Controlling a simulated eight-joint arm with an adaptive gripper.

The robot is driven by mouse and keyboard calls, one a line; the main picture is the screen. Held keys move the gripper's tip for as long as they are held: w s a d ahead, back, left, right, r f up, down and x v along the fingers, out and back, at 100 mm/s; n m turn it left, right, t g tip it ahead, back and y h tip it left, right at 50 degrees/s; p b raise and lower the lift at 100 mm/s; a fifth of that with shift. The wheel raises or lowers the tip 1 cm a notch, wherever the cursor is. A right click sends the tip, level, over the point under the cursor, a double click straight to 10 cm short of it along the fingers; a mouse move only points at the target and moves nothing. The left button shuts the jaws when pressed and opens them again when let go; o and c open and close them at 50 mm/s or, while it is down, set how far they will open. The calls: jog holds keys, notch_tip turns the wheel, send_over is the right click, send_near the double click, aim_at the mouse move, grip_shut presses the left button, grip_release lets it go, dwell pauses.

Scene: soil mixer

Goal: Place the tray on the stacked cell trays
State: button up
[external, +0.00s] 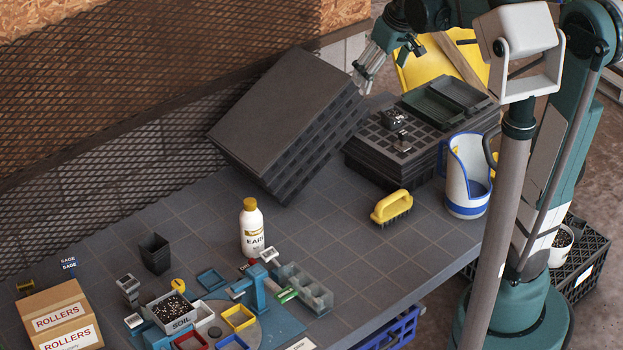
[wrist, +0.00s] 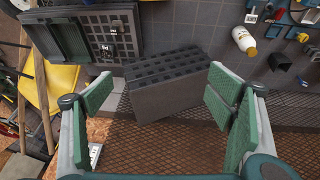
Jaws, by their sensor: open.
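A stack of black cell trays (external: 357,159) stands at the back of the table and also shows in the wrist view (wrist: 129,42). Two dark green shallow trays (external: 462,93) lie side by side on its right part; they show at upper left in the wrist view (wrist: 70,40). A large dark block of cell trays (external: 285,105) is tilted near the mesh wall, and it shows in the wrist view (wrist: 165,98). My gripper (external: 362,78) is above and behind the table, between block and stack. In the wrist view its green-padded fingers (wrist: 160,95) are wide apart and empty.
Small dark items (external: 395,118) sit on the cell stack. A white-blue jug (external: 466,180) and yellow brush (external: 392,207) stand near it. The mesh wall (external: 100,130) bounds the back. A white bottle (external: 252,230) and the soil station (external: 210,310) occupy the front.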

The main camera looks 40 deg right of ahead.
jog(key=s+a+f+t, duration=0.1)
jog(key=s+a+f, duration=0.1)
jog(key=s+a, duration=0.6)
jog(key=s+a+f+t+y, duration=0.1)
jog(key=s+a+f+t, duration=0.1)
jog(key=s+a, duration=0.6)
jog(key=s+f, duration=0.1)
jog(key=s, duration=0.3)
jog(key=shift+f, duration=0.3)
